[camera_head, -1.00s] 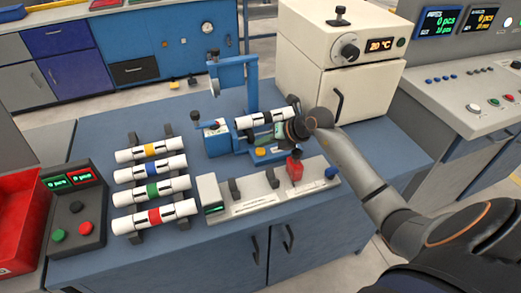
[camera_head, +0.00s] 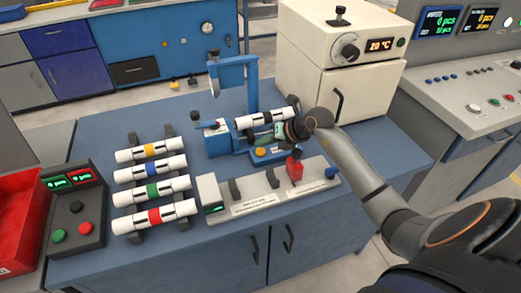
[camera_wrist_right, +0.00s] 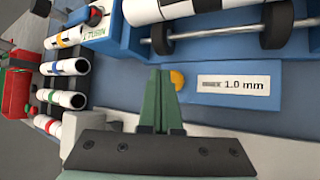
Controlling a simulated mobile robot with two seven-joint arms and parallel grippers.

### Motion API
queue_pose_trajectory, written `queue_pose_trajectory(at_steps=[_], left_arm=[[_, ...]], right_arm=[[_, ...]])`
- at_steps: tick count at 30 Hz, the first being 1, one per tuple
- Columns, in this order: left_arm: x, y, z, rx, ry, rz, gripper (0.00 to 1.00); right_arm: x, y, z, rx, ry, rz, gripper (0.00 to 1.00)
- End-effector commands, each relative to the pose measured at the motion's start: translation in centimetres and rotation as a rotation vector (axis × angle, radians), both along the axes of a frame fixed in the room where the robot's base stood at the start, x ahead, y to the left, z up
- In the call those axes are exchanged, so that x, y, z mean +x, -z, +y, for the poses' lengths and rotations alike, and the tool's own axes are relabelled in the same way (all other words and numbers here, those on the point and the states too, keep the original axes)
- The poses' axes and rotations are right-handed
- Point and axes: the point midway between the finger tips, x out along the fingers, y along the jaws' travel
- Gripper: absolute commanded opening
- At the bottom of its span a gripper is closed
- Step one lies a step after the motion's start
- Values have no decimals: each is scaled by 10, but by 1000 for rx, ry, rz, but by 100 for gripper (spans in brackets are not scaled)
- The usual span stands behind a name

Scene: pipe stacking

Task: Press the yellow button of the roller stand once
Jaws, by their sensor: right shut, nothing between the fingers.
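The blue roller stand (camera_head: 222,143) stands on the blue bench and bears a white pipe with black bands (camera_head: 250,121). Its yellow button (camera_head: 260,151) sits on the front base and also shows in the right wrist view (camera_wrist_right: 177,80), beside a "1.0 mm" label. My right gripper (camera_head: 262,138) is shut and empty, just above and behind the button in the head view. In the wrist view its green fingertips (camera_wrist_right: 161,76) are together, just left of the button. I cannot tell whether they touch it. My left gripper is not in view.
A rack (camera_head: 138,141) holds several colour-banded pipes at the left. A grey fixture (camera_head: 211,194) with a red part (camera_head: 294,168) lies in front of the stand. A white oven (camera_head: 310,85) stands behind my right arm. A button box (camera_head: 78,214) and red bin (camera_head: 17,215) are far left.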

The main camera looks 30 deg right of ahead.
Motion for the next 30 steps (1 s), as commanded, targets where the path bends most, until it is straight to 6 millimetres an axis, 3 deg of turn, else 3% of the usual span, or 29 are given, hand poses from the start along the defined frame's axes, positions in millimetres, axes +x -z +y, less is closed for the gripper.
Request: queue_pose_trajectory(at_steps=[30], left_arm=[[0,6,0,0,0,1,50]], right_arm=[[0,13,0,-1,0,1,0]])
